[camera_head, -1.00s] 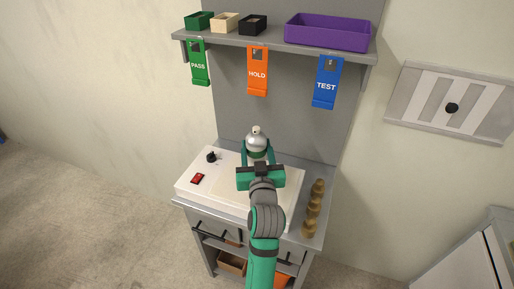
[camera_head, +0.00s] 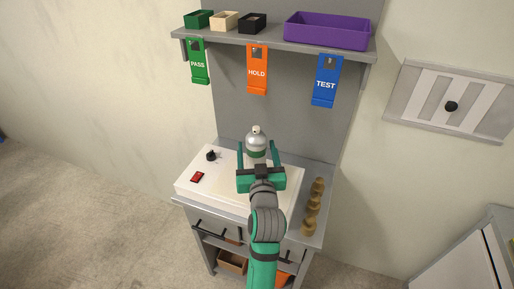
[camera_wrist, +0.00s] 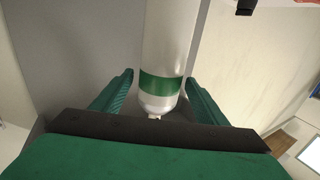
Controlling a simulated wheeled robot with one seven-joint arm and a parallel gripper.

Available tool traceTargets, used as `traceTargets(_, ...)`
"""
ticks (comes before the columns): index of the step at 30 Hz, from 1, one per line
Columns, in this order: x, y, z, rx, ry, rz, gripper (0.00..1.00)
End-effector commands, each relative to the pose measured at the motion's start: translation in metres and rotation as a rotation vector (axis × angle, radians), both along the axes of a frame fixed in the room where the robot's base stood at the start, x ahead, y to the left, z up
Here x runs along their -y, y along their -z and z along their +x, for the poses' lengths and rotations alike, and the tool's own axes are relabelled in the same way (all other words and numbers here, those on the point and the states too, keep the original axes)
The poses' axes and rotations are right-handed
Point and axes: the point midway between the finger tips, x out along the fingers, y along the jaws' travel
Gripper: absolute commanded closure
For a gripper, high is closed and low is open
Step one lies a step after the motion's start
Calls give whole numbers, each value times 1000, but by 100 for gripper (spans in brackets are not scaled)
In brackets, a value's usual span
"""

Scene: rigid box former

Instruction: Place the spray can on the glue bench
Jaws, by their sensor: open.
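The spray can (camera_head: 256,146) is silver-white with a green band and a small nozzle on top. It stands upright at the back of the white-topped bench (camera_head: 190,187). My gripper (camera_head: 257,150) is open, with one finger on each side of the can. In the wrist view the can (camera_wrist: 165,50) appears between the two green fingers of my gripper (camera_wrist: 158,90), with gaps visible on both sides. The can's base is partly hidden by my gripper in the head view.
A red switch (camera_head: 198,177) and a black knob (camera_head: 211,156) sit on the bench top's left. Brown knobbly pieces (camera_head: 313,205) line its right side. Above, a shelf (camera_head: 270,43) holds small boxes and a purple tray (camera_head: 327,32); green, orange and blue tags hang from it.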

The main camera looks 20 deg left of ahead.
Motion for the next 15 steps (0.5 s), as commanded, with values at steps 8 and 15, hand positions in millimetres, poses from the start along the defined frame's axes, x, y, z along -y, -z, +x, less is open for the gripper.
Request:
traceTargets(8, 25, 1, -51, 0, 4, -2, 33)
traceTargets(15, 39, 0, -86, 0, 2, 0, 33)
